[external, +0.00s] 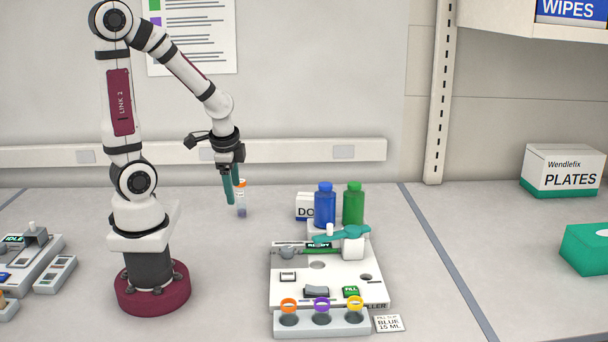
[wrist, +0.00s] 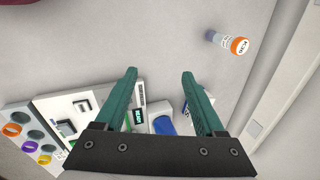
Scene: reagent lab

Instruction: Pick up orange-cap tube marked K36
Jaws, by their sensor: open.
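The orange-cap tube (external: 241,200) stands upright on the bench, with a white label and dark contents low in it. In the external view my gripper (external: 232,195) hangs pointing down, its green fingers just left of the tube and partly overlapping it in the picture. In the wrist view the tube (wrist: 229,42) is at the upper right, beyond the fingertips and outside the gap between them. My gripper (wrist: 160,75) is open and empty in the wrist view.
A white filler station (external: 330,275) stands to the right, with a blue bottle (external: 325,206) and a green bottle (external: 353,204) behind it. A rack (external: 345,328) with orange, purple and yellow rings is in front. The bench between my base and the station is clear.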

